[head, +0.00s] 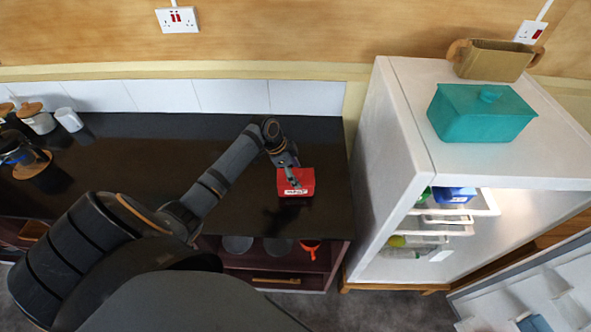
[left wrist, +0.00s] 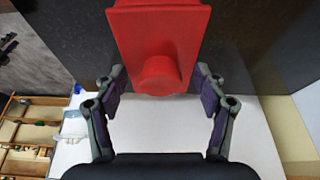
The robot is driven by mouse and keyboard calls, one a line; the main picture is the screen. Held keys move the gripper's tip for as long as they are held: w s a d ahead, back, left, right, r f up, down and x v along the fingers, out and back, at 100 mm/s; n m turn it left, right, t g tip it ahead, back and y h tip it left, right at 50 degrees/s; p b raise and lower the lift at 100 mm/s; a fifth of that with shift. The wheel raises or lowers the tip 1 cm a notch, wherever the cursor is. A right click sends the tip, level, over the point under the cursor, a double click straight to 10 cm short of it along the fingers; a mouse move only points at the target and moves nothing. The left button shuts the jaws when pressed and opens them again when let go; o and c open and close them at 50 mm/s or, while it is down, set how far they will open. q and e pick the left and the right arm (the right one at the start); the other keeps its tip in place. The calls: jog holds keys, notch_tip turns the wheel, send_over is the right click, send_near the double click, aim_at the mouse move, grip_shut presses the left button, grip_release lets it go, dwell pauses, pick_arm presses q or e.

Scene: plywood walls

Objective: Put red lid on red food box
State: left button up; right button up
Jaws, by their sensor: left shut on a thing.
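The red food box (head: 297,191), with a white label on its front, stands on the dark counter near its right end. My right gripper is not in view.
A white fridge (head: 400,120) stands right of the counter, with a teal lidded box (head: 475,118) and a tan two-handled pot (head: 493,62) on top. Jars (head: 38,121) and a coffee pot (head: 14,150) are at the far left. The counter's middle (head: 130,160) is clear.

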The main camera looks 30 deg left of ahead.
pick_arm(q)
jog(key=shift+f, duration=0.15)
jog(key=o, duration=1.1)
jog(key=shift+c, duration=0.2)
jog(key=v, duration=1.2)
